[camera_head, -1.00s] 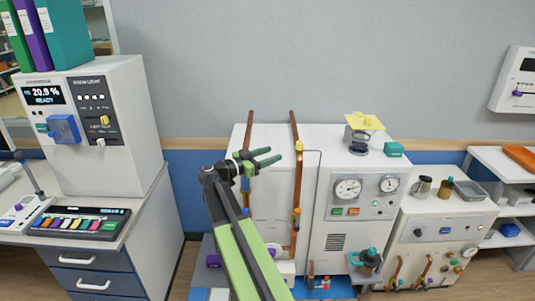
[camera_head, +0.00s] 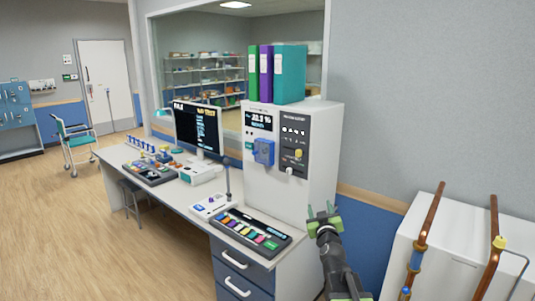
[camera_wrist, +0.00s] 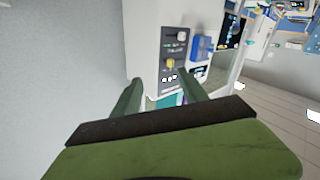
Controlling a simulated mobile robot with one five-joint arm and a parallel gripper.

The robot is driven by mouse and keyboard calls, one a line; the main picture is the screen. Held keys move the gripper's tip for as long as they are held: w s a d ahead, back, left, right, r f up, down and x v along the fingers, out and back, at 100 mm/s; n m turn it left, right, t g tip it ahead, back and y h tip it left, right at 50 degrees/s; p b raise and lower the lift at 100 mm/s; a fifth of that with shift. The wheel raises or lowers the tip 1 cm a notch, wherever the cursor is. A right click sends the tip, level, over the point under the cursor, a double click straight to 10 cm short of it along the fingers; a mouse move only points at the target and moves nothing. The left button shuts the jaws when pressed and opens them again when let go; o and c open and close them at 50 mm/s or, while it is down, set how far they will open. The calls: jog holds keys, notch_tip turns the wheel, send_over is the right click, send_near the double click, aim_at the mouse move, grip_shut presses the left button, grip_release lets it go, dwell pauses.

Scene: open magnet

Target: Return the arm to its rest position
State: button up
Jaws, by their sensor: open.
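My gripper (camera_head: 324,214) is in the lower right of the head view, on my arm reaching up from the bottom edge. Its green fingers are apart and nothing shows between them. In the picture it stands in front of the lower right of the white control cabinet (camera_head: 322,150); I cannot tell the distance. In the wrist view, the two green fingers (camera_wrist: 165,92) are spread, with the cabinet's dark switch panel (camera_wrist: 174,58) and blue box (camera_wrist: 202,46) beyond them.
A desk (camera_head: 184,190) with a monitor (camera_head: 198,130) and a colored-key panel (camera_head: 252,232) runs left of the cabinet. White equipment with copper pipes (camera_head: 424,235) stands at right. A teal chair (camera_head: 75,143) is far left. The wooden floor (camera_head: 75,240) at left is clear.

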jog(key=s+a+f+n+g+y, duration=0.1)
jog(key=s+a+f+g+y, duration=0.15)
jog(key=s+f+g, duration=0.5)
jog(key=s+a+f+n+g+y, duration=0.1)
jog(key=s+a+f+g, duration=0.25)
jog(key=f, duration=0.65)
jog(key=s+d+f+m+g+h, duration=0.1)
jog(key=s+d+f+m+g, duration=0.1)
jog(key=s, duration=0.6)
jog(key=s+d+f+m+g+h, duration=0.1)
jog(key=s+f+m+g+h, duration=0.1)
jog(key=s, duration=0.7)
notch_tip(320, 180, down, 3)
jog(key=m+g, duration=0.1)
jog(key=g, duration=0.2)
jog(key=shift+d+r, duration=0.2)
jog(key=shift+d, duration=0.2)
jog(key=shift+s, duration=0.1)
jog(key=shift+c, duration=0.3)
